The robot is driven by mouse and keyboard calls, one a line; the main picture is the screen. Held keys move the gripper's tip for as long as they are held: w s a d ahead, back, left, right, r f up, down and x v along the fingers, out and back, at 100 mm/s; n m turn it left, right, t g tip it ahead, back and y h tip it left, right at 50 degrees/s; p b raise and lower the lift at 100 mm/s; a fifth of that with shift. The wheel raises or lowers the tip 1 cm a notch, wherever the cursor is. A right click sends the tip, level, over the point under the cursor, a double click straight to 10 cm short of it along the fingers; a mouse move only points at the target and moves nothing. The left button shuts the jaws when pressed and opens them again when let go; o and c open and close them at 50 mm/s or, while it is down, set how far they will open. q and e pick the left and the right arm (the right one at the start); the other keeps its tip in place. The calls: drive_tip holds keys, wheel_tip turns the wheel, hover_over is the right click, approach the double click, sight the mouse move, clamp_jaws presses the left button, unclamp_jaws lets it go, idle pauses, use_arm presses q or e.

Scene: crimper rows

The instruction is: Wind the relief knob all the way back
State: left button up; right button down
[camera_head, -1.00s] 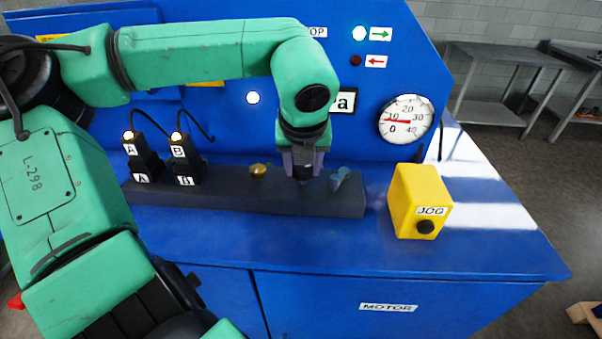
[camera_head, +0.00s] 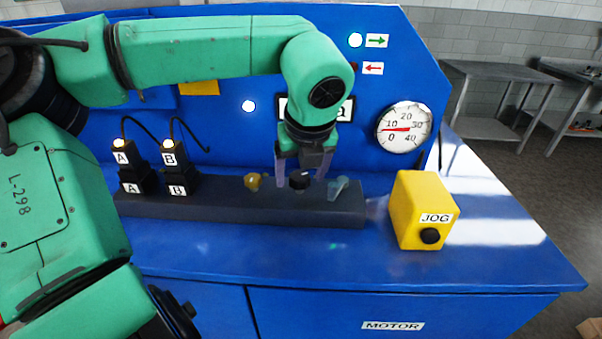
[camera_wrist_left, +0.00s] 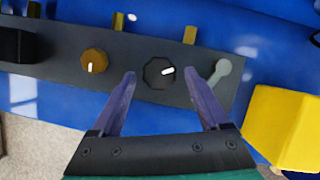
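An ochre knob (camera_head: 253,181) is to the left and a grey-teal lever (camera_head: 339,187) to the right. My right gripper is not in view.
Two black plug blocks A (camera_head: 130,168) and B (camera_head: 174,168) with cables stand left on the ledge (camera_head: 230,207). A yellow JOG box (camera_head: 422,205) stands right of it. A round gauge (camera_head: 404,127) is on the back panel. The blue top in front is clear.

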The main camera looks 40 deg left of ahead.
use_arm(q)
drive_tip(key=b+v, duration=0.1)
drive_tip(key=v, duration=1.3)
drive_tip(key=shift+r, duration=0.25)
drive_tip(key=shift+d, duration=0.1)
